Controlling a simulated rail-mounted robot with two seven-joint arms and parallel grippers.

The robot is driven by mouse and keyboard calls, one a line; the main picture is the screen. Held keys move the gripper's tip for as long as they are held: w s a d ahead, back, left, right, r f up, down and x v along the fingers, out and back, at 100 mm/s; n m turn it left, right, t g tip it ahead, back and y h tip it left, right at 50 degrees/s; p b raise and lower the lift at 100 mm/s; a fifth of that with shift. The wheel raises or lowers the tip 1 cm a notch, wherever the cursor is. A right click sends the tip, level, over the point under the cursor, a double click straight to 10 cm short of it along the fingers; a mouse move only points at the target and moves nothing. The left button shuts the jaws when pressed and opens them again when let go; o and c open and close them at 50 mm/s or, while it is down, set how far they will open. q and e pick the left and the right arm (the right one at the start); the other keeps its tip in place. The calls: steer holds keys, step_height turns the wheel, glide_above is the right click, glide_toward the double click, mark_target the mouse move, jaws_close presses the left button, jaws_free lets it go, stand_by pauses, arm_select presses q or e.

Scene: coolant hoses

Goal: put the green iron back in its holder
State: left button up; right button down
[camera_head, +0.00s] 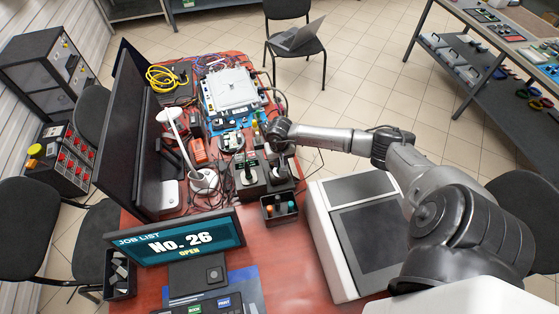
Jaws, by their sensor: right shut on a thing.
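My right gripper (282,165) points down over the dark soldering stations at the middle of the bench. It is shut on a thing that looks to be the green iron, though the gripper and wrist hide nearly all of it. One dark station (249,182) stands just left of the gripper, and another (280,184) is under it. The iron's holder cannot be picked out clearly at this size. My left gripper is not in view.
A small black bin (278,209) with coloured bottles stands in front of the stations. A white desk lamp (204,181), an orange meter (199,150) and a job-list screen (178,240) are to the left. A white-framed panel (366,232) is right. Red bench (285,262) is clear in front.

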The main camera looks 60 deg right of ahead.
steer(key=c, duration=1)
jaws_free()
steer(key=shift+c, duration=0.2)
steer(key=o, duration=0.7)
steer(key=shift+c, duration=0.2)
steer(key=shift+r, duration=0.15)
steer(key=shift+r+p, duration=0.45)
steer(key=shift+r, duration=0.2)
steer(key=shift+r+p, duration=1)
steer(key=shift+r, duration=1)
